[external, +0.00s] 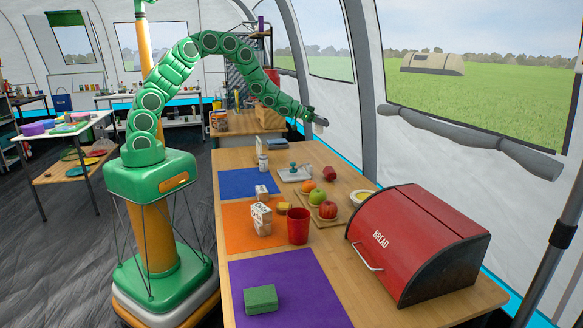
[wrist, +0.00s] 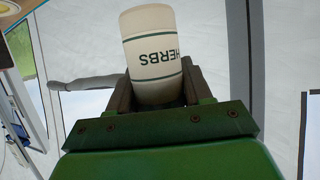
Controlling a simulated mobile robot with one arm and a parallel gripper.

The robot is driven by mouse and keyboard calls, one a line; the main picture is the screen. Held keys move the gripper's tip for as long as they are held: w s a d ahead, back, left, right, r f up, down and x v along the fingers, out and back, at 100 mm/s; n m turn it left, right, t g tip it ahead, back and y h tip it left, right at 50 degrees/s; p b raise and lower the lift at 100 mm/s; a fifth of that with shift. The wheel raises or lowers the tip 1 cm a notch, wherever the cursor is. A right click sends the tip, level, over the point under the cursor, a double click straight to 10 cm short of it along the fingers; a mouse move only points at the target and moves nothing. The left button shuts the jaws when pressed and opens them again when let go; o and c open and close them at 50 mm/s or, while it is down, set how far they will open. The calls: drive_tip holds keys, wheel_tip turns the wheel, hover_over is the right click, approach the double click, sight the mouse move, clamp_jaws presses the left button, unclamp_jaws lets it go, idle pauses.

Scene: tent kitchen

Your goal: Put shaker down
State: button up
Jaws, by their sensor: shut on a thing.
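The shaker (wrist: 153,58) is a white cylinder with green bands and the word HERBS, which reads upside down in the wrist view. My gripper (wrist: 158,92) is shut on it, with a dark finger on each side. In the external view my green arm arches over to the right, and my gripper (external: 318,121) is raised in the air above the far right side of the wooden table (external: 342,178), near the tent wall. The shaker cannot be made out clearly there.
The table holds a blue mat (external: 243,183), an orange mat (external: 238,234) and a purple mat (external: 310,290). A red cup (external: 298,227), a carton (external: 261,219), fruit, a small white container (external: 263,162) and a red bread box (external: 415,245) stand on it. The blue mat is largely clear.

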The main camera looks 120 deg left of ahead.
drive_tip(key=s+d+f+m+t+h, duration=0.1)
drive_tip(key=s+d+f+m+h, duration=0.15)
drive_tip(key=d+m+h, duration=0.35)
drive_tip(key=s+d+f+m+h, duration=0.2)
drive_tip(key=s+d+m+h, duration=0.15)
drive_tip(key=d, duration=0.45)
drive_tip(key=shift+h, duration=0.45)
drive_tip(key=shift+w+a+f, duration=2.25)
drive_tip(key=shift+a+f, duration=0.15)
drive_tip(key=shift+a, duration=0.1)
drive_tip(key=shift+w+a+f, duration=2.2)
drive_tip(key=shift+a+f, duration=0.15)
drive_tip(key=shift+a, duration=0.15)
drive_tip(key=shift+f, duration=0.1)
drive_tip(key=shift+w+a+f, duration=0.1)
drive_tip(key=shift+w+f, duration=0.05)
drive_tip(key=shift+f, duration=1.55)
drive_tip(key=shift+f, duration=0.1)
drive_tip(key=o, duration=1.1)
